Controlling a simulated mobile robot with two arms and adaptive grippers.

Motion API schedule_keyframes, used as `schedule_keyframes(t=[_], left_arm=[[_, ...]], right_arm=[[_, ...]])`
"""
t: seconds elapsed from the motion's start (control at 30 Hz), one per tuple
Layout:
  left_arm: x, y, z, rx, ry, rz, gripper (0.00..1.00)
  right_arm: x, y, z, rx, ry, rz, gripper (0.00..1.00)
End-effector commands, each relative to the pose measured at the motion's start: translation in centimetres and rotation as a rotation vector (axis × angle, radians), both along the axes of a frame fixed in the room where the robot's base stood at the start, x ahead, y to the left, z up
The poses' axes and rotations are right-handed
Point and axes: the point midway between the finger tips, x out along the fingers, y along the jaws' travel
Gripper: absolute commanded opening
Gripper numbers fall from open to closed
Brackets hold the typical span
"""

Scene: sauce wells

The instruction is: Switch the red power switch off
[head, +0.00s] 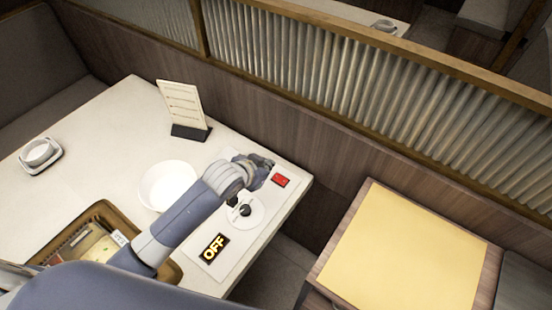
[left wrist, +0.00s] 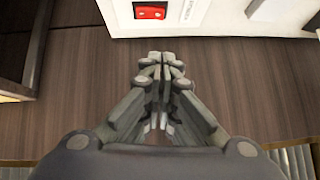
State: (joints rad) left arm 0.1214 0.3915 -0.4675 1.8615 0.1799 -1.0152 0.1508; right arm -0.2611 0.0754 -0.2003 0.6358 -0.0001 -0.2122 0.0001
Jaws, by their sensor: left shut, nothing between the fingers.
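The red power switch (head: 281,180) is a small red rocker on the white panel near the table's right end. My left gripper (head: 268,163) is just left of and behind the switch in the head view. In the left wrist view, its shut, empty fingertips (left wrist: 160,60) point toward the panel, with a visible gap below the switch. A black sign with yellow letters reading "OFF" (head: 215,248) is at the panel's near end. My right gripper is not in view.
A white bowl (head: 167,185), a menu stand (head: 184,108) and a brown tray (head: 103,208) are on the table. A wooden partition (head: 300,135) runs along the back.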

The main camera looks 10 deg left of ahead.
Motion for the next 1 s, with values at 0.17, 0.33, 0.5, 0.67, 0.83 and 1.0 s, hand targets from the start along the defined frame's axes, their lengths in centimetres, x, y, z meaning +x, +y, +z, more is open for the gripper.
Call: schedule_keyframes(t=[0.17,0.33,0.5,0.67,0.83,1.0], left_arm=[[0.0,-0.1,0.0,-0.002,0.000,-0.002,0.00],[0.1,-0.1,0.0,-0.001,-0.001,-0.001,0.00],[0.9,-0.3,-0.7,-0.001,-0.001,0.001,0.00],[2.4,-0.7,-2.3,-0.001,0.001,0.000,0.00],[4.2,-1.2,-4.2,-0.001,0.000,0.001,0.00],[5.8,-1.7,-6.0,0.000,0.000,0.000,0.00]], right_arm=[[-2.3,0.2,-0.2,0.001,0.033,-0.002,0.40],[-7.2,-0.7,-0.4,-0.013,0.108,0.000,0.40],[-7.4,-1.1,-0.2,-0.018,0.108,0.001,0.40],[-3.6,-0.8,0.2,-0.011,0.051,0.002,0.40],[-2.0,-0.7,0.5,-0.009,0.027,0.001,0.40],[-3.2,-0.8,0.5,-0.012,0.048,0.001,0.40]])
